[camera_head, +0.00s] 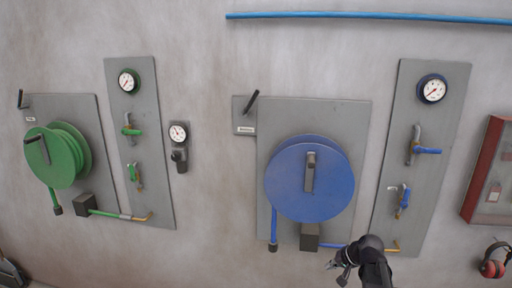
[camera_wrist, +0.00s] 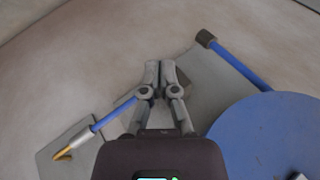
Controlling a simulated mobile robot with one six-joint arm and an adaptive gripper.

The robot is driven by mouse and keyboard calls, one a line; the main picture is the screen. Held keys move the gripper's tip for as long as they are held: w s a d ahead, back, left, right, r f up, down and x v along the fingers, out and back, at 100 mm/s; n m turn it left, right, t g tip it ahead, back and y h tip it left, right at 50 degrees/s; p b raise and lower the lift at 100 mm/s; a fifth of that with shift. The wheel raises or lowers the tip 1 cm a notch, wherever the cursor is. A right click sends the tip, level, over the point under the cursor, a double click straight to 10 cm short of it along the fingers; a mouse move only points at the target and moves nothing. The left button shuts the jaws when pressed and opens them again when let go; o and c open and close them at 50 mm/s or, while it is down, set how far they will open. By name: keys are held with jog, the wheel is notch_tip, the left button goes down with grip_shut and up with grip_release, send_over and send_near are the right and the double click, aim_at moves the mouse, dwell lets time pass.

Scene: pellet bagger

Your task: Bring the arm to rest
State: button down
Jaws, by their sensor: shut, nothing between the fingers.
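My gripper (camera_head: 338,271) is at the bottom of the head view, in front of the wall below the blue hose reel (camera_head: 290,190). In the wrist view my gripper (camera_wrist: 160,68) is shut and empty, its fingertips together. The blue reel (camera_wrist: 270,135) fills the lower right of that view. A blue hose with a dark end (camera_wrist: 206,38) runs from the reel, and another blue hose with a brass-tipped nozzle (camera_wrist: 75,143) lies left of the fingers. My arm hides part of the lower hose in the head view.
A grey panel with a gauge (camera_head: 433,89) and blue-handled valves (camera_head: 427,150) is right of the reel. A green reel (camera_head: 58,157) and its valve panel (camera_head: 150,190) are at left. A red cabinet (camera_head: 476,185) and red earmuffs (camera_head: 494,262) are at far right. A blue pipe (camera_head: 370,16) runs above.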

jog(key=s+a+f+n+g+h, duration=0.1)
jog(key=s+a+n+g+h, duration=0.1)
jog(key=s+a, duration=0.2)
jog(key=s+a+f+n+g+h, duration=0.2)
jog(key=s+a+g+h, duration=0.1)
jog(key=s, duration=0.7)
jog(key=shift+a+f+n, duration=0.3)
jog(key=shift+a, duration=0.25)
dwell(1.9)
jog(key=w+d+r+t+h, duration=0.2)
jog(key=w+d+h, duration=0.3)
jog(key=w+d, duration=0.45)
jog(key=w+d+r+n+t+h, duration=0.6)
jog(key=w+d+r+t+h, duration=0.2)
jog(key=w+d+r, duration=0.9)
jog(key=shift+w+d+n+h+p, duration=0.4)
jog(key=shift+w+d+h, duration=0.1)
jog(key=shift+w+h, duration=0.65)
